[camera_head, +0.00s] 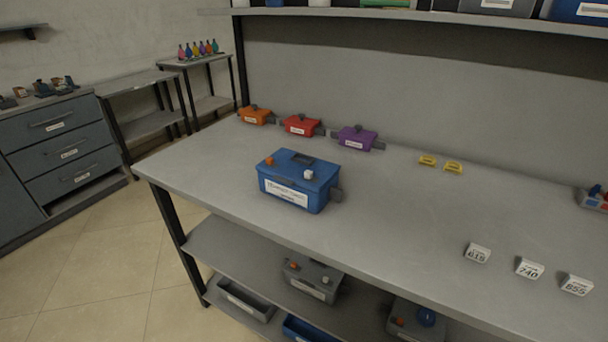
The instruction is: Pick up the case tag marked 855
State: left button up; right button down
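The case tag marked 855 (576,285) is a small white block with dark digits. It sits at the right end of a row of three tags near the front right of the grey table. The tag marked 740 (529,268) is just left of it, and the tag marked 619 (477,253) is further left. All three stand apart from each other on the bare tabletop. Neither of my grippers shows in the head view.
A blue labelled case (298,180) stands left of centre on the table (400,220). Small orange (256,116), red (301,125) and purple (357,138) cases line the back. Two yellow pieces (428,161) lie back right. The tabletop between the blue case and tags is clear. A shelf (420,15) overhangs the back.

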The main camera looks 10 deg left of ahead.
aim_at(573, 284)
jog(key=l+z, duration=0.2)
jog(key=z, duration=0.15)
jog(key=l+z, duration=0.2)
jog(key=z, duration=0.2)
jog(key=l+z, duration=0.35)
jog(key=k+j, duration=0.05)
jog(key=j, duration=0.05)
